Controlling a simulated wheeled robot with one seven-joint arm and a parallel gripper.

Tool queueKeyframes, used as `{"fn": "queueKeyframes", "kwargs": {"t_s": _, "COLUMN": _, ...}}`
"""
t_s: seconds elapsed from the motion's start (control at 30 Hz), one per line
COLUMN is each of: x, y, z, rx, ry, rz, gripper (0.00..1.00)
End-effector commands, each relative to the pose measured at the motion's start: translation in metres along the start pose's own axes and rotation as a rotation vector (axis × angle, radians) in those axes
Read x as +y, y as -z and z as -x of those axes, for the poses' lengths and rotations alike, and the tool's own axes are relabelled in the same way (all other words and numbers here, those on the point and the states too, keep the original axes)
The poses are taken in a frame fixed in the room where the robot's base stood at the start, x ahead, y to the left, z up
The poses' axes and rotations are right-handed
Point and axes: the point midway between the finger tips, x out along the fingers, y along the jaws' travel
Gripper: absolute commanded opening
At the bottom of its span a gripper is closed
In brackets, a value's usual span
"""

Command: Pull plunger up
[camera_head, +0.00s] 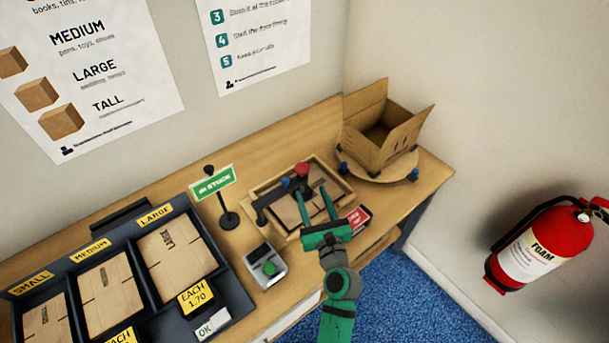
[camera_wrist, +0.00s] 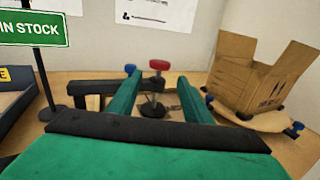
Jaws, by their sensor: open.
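The plunger has a red round knob (camera_head: 302,169) on top and stands over a wooden frame (camera_head: 262,187) that holds a flat piece of cardboard. In the wrist view the red knob (camera_wrist: 159,65) sits on a short stem above a dark foot (camera_wrist: 153,109). My gripper (camera_head: 311,193) is open, with its two green fingers reaching over the frame toward the plunger. In the wrist view the knob shows between the fingers of my gripper (camera_wrist: 160,82), beyond their tips or close to them; the exact gap is hard to tell. Nothing is held.
An open carton (camera_head: 380,138) stands on a round wooden board at the right. A green-button box (camera_head: 266,266), an IN STOCK sign (camera_head: 213,182) and a dark tray of flat cartons (camera_head: 222,290) are at the left. A red sign (camera_head: 356,217) stands beside the frame.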

Motion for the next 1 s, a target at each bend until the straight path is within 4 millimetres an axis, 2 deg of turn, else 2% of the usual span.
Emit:
{"fn": "queueKeyframes", "kwargs": {"t_s": 0.3, "x": 0.001, "y": -0.001, "z": -0.057, "rx": -0.001, "ry": -0.002, "rz": 0.003, "gripper": 0.46}}
{"fn": "queueKeyframes", "kwargs": {"t_s": 0.5, "x": 0.001, "y": 0.0, "z": -0.08, "rx": 0.0, "ry": -0.001, "rz": 0.002, "gripper": 0.46}}
{"fn": "queueKeyframes", "kwargs": {"t_s": 0.7, "x": 0.001, "y": 0.0, "z": -0.088, "rx": 0.001, "ry": -0.001, "rz": 0.003, "gripper": 0.46}}
{"fn": "queueKeyframes", "kwargs": {"t_s": 0.93, "x": 0.001, "y": 0.0, "z": -0.088, "rx": 0.001, "ry": -0.001, "rz": 0.004, "gripper": 0.46}}
{"fn": "queueKeyframes", "kwargs": {"t_s": 1.0, "x": 0.002, "y": 0.0, "z": -0.088, "rx": 0.001, "ry": -0.001, "rz": 0.004, "gripper": 0.29}}
